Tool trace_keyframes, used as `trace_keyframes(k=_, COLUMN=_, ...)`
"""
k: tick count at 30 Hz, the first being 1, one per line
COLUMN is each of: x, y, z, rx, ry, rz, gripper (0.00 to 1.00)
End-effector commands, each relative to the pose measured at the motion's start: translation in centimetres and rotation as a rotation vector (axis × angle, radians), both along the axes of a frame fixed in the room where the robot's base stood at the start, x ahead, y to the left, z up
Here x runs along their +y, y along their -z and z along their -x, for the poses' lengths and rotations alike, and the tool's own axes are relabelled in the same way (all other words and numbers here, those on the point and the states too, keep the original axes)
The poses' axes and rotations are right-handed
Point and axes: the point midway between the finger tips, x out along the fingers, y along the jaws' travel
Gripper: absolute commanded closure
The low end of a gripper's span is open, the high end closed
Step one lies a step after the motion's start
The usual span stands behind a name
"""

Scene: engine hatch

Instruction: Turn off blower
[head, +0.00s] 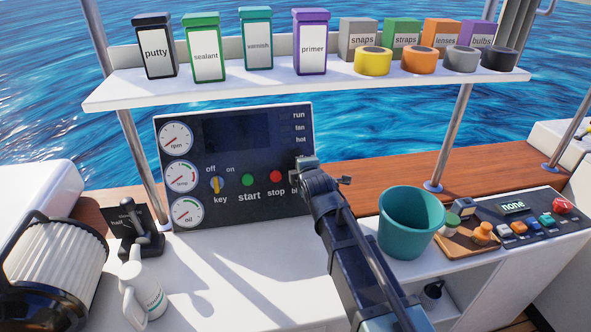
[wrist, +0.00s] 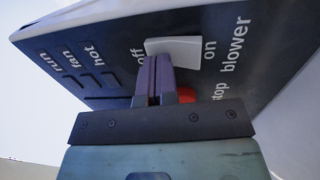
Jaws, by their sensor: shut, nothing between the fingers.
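The white blower rocker switch (wrist: 185,47) shows in the wrist view on the dark engine panel (wrist: 105,75), between the labels "off" and "on". My gripper (wrist: 158,62) is shut and empty, its fingertips at the "off" end of the switch. They overlap its lower edge in the picture; I cannot tell if they touch. In the head view my gripper (head: 305,168) is at the right edge of the engine panel (head: 240,195) and hides the switch and most of its label. The "run", "fan" and "hot" lamps look dark.
The red stop button (head: 275,176) is close left of my gripper, with the green start button (head: 247,180) and yellow key (head: 216,185) beyond. A shelf (head: 300,87) with containers hangs above. A teal bucket (head: 410,225) stands right of my arm.

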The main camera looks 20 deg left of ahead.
Motion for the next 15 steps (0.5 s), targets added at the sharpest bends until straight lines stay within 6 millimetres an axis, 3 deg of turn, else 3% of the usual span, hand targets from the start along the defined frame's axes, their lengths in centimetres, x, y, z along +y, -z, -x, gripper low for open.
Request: trace_keyframes(k=15, x=0.0, y=-1.6, z=0.0, rx=-0.001, ry=-0.001, rz=0.000, gripper=1.00)
